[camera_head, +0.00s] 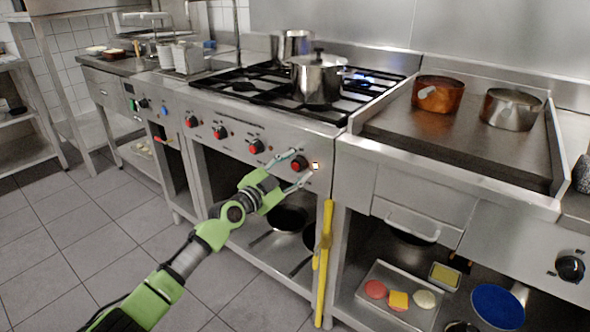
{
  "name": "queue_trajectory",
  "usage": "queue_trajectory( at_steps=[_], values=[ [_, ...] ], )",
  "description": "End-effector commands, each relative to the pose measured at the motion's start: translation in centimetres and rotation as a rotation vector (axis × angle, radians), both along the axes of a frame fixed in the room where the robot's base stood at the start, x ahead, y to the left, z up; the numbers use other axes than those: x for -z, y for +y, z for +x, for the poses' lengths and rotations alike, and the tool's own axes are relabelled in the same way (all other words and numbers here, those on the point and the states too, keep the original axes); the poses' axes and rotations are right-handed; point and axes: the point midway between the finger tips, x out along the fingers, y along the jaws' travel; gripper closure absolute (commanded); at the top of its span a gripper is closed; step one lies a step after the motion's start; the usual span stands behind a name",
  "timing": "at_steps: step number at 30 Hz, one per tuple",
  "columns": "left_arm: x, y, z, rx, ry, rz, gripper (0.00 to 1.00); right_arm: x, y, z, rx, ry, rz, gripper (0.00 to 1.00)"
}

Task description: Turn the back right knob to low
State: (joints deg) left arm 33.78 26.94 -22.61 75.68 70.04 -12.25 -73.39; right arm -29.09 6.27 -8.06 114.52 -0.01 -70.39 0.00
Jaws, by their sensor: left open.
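The stove front panel (235,137) carries a row of red-and-black knobs. The rightmost knob (299,163) sits between the fingertips of my left gripper (302,164). The gripper is open, with one finger above the knob and one below it; whether either finger touches it I cannot tell. Another red knob (256,147) is just to its left, with further ones (220,132) beyond. Blue flame shows at the back right burner (366,78). A small bright orange-white mark (315,166) is right of the rightmost knob. My right gripper is out of view.
A lidded steel pot (318,80) stands on the stove grates, with another pot (291,45) behind. A copper pot (437,94) and steel pot (511,109) stand on the griddle at right. A yellow upright bar (323,262) is below the panel. Open floor lies at left.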

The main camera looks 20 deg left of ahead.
Motion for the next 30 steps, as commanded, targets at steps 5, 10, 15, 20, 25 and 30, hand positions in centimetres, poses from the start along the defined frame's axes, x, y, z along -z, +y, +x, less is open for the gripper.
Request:
queue_trajectory(
  at_steps=[5, 10, 15, 20, 25, 30],
  values=[
    [0.0, -0.1, 0.2, 0.001, -0.001, 0.001, 0.55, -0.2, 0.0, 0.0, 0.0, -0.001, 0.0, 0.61],
    [-0.1, -0.1, 0.2, 0.001, -0.001, 0.0, 0.65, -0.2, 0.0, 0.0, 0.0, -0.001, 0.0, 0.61],
    [0.0, -0.1, 0.1, 0.001, -0.001, 0.0, 0.93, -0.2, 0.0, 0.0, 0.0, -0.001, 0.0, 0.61],
    [0.0, -0.1, 0.1, 0.001, 0.001, -0.004, 0.93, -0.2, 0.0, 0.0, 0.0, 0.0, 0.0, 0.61],
    [0.0, -0.1, 0.1, 0.001, 0.013, -0.038, 0.93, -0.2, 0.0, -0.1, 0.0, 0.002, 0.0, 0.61],
    [0.1, -0.1, 0.2, -0.001, 0.042, -0.119, 0.93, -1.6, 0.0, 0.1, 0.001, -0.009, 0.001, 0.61]
  ],
)
